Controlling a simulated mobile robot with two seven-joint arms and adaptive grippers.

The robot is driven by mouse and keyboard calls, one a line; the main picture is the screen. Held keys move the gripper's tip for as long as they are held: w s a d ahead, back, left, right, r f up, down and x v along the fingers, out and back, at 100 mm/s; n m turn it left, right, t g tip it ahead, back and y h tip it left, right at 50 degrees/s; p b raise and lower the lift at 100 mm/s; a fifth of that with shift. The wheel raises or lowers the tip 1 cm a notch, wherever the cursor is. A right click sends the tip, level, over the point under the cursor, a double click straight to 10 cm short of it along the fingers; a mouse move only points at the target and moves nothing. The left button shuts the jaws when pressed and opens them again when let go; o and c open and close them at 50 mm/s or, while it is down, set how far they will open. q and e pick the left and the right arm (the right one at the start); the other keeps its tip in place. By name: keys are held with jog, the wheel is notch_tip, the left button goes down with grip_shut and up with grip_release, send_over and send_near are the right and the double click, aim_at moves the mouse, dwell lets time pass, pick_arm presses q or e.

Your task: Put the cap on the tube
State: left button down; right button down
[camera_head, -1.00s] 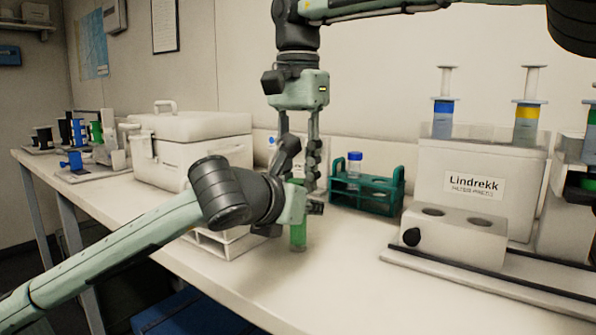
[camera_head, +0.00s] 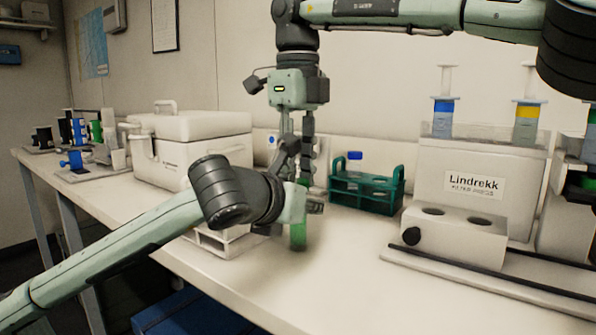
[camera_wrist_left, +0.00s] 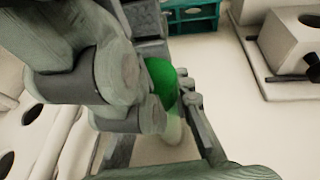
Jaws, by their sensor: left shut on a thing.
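The tube (camera_head: 298,236) is green and upright, low over the bench front. My left gripper (camera_head: 300,208) is shut on the tube and hides its upper part. A green cap (camera_head: 302,182) shows at the tube's top, mostly hidden by fingers. My right gripper (camera_head: 300,172) points down from above, its fingers close around the cap. In the left wrist view, the round green cap (camera_wrist_left: 160,82) sits among grey fingers, with the pale tube (camera_wrist_left: 172,128) below it. How fully the cap is seated is hidden.
A teal rack (camera_head: 366,190) with a blue-capped tube stands behind right. A white cool box (camera_head: 190,145) is behind left, a white tray (camera_head: 222,243) beside my left gripper. A filter press (camera_head: 480,185) and a two-hole block (camera_head: 455,232) stand right. The bench front is clear.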

jog(key=m, duration=1.4)
jog(key=shift+m, duration=0.4)
jog(key=m, duration=0.6)
jog(key=shift+f, duration=0.1)
jog(key=c, duration=1.1)
grip_release()
notch_tip(320, 180, up, 8)
jog(key=shift+f, duration=0.2)
